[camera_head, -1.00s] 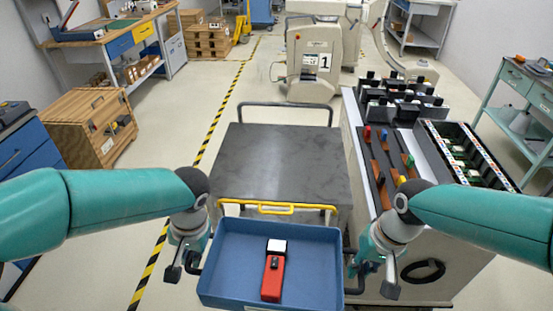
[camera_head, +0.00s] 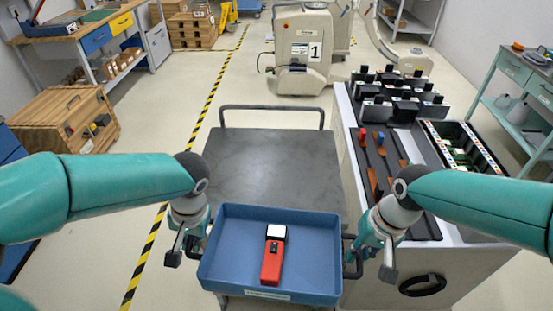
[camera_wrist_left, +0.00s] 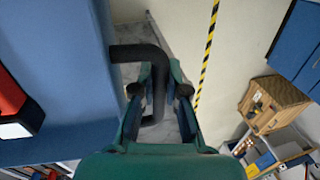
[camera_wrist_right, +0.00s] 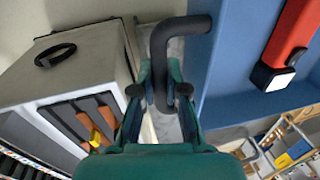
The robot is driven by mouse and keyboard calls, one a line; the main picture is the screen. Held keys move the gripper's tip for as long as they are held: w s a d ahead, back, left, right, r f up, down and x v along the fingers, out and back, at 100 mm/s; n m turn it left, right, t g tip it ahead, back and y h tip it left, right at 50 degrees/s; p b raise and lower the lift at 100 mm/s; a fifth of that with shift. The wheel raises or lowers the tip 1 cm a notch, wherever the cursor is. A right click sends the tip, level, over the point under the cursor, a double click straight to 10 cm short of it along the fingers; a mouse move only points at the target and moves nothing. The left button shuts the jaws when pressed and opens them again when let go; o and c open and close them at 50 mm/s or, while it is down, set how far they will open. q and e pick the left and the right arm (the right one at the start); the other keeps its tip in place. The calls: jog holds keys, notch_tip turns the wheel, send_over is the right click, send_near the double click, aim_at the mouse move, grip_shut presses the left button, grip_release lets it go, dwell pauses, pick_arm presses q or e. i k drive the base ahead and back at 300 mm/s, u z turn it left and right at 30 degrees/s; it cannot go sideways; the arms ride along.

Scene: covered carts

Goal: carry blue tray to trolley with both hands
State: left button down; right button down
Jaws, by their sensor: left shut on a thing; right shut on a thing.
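The blue tray (camera_head: 320,225) is held level between my two arms, with a red device (camera_head: 273,258) with a white end lying inside. My left gripper (camera_head: 188,243) is shut on the tray's black left handle; the grip also shows in the left wrist view (camera_wrist_left: 160,92). My right gripper (camera_head: 370,250) is shut on the black right handle, also seen in the right wrist view (camera_wrist_right: 160,92). The trolley (camera_head: 275,165) has a bare dark grey top and a far push bar. The tray overlaps its near edge in the head view; the gap in height cannot be told.
A workstation (camera_head: 455,255) with tools and black holders stands close on the right, beside my right gripper. A wooden crate (camera_head: 60,120) stands on the left near yellow-black floor tape (camera_head: 205,120). A white machine marked 1 (camera_head: 300,50) stands beyond the trolley.

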aim_at(275, 187)
jog(key=u, duration=0.05)
jog(key=i, duration=1)
jog(key=u, duration=0.05)
